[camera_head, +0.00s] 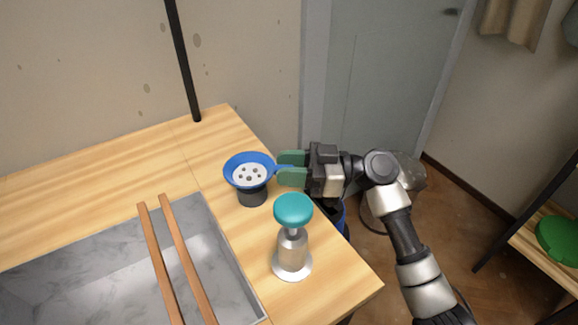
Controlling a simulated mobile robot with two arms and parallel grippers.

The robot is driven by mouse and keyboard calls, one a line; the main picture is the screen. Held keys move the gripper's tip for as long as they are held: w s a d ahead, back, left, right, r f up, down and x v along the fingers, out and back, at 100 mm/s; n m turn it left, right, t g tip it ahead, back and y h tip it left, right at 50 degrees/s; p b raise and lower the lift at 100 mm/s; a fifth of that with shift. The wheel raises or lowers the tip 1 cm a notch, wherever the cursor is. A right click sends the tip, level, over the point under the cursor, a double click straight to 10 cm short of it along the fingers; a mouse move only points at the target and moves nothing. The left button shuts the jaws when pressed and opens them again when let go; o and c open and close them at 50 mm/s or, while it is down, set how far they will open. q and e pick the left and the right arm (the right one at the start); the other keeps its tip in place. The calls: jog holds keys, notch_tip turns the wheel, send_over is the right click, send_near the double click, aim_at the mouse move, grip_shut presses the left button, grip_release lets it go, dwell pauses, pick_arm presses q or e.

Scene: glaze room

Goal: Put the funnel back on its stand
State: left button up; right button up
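The blue funnel (234,178), with a pale perforated disc inside its bowl, is upright over a dark grey cylindrical stand (252,196) near the right part of the wooden counter. Its bowl hides the top of the stand, so I cannot tell whether it rests on it or hangs just above. My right gripper (290,168) comes in from the right, its green fingers closed on the funnel's short blue handle. My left gripper is not in view.
A metal object with a teal round top (293,209) stands on the counter just in front of my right gripper. A grey sink (95,255) with two wooden bars (182,250) across it lies to the left. A black pole (182,62) rises at the back.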

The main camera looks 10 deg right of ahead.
jog(key=shift+o, duration=1)
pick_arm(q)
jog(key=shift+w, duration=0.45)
pick_arm(e)
jog(key=shift+d, duration=0.2)
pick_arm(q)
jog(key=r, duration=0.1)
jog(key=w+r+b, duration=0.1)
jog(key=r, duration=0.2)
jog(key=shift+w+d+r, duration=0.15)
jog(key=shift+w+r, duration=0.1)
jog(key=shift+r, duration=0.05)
pick_arm(e)
jog(key=s+d, duration=0.1)
jog(key=d, duration=0.9)
jog(key=shift+s+d+f, duration=0.2)
jog(key=shift+f, duration=0.15)
